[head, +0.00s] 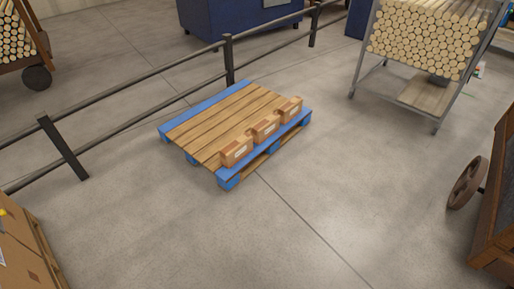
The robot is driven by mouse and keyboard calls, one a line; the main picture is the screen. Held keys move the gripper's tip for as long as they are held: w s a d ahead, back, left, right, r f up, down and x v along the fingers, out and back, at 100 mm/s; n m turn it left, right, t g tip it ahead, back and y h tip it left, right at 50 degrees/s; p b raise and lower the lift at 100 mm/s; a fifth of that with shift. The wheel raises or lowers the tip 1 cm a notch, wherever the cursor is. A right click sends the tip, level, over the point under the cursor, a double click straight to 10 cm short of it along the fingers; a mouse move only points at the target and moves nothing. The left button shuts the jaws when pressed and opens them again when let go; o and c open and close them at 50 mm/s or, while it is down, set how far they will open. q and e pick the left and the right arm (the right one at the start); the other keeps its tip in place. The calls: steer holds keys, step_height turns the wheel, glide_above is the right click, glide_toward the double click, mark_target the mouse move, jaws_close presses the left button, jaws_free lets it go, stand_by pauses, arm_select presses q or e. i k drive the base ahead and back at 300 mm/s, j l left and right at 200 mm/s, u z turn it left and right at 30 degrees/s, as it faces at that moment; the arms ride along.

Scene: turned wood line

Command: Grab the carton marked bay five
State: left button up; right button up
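Three small brown cartons stand in a row along the near right edge of a wooden pallet with blue edges (205,128) on the floor. They are a near carton (237,152), a middle carton (266,129) and a far carton (291,109). Each has a pale label on its front, but the print is too small to read, so I cannot tell which is marked bay five. Neither of my grippers is in view.
A dark railing (140,118) runs behind the pallet. A rack of round wood (425,40) stands at the back right. A wheeled wooden cart (496,205) is at the right edge, and large cardboard boxes (22,245) are at the lower left. The floor before the pallet is clear.

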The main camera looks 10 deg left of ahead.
mark_target(231, 153)
steer(key=i+j+z, duration=0.25)
steer(key=i+j, duration=0.15)
steer(key=j, duration=0.25)
steer(key=i+j+z, duration=0.1)
steer(key=j, duration=0.2)
steer(key=i+j+z, duration=0.15)
steer(key=j, duration=0.2)
steer(key=i+j+z, duration=0.1)
steer(key=j, duration=0.3)
steer(key=i, duration=0.1)
